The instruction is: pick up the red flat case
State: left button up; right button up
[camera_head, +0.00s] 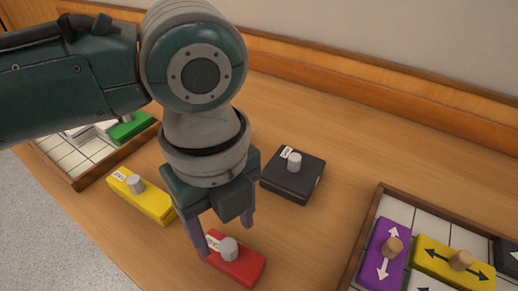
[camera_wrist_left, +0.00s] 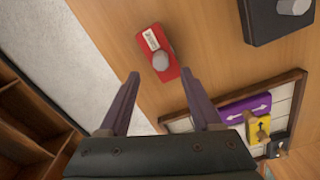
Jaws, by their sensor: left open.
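The red flat case (camera_head: 242,266) lies on the wooden table near its front edge. It has a grey round knob and a white label on top. It also shows in the wrist view (camera_wrist_left: 147,55), ahead of the fingertips and roughly between their lines. My left gripper (camera_head: 225,240) is open and empty, pointing down over the case. Its left finger overlaps the case's left end in the head view, and I cannot tell the exact height gap. The wrist view shows both fingers of the left gripper (camera_wrist_left: 160,73) spread apart. My right gripper is not in view.
A yellow case (camera_head: 150,200) lies left of the red one, and a black case (camera_head: 292,176) behind it to the right. A wood-rimmed tray (camera_head: 362,238) at right holds purple and yellow arrow pieces. Another tray (camera_head: 77,182) at left holds a green piece (camera_head: 127,128).

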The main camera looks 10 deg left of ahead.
aim_at(229, 247)
pick_arm(q)
notch_tip(229, 247, down, 5)
jog(key=shift+f+b, duration=0.15)
jog(key=shift+b, duration=0.4)
grip_shut()
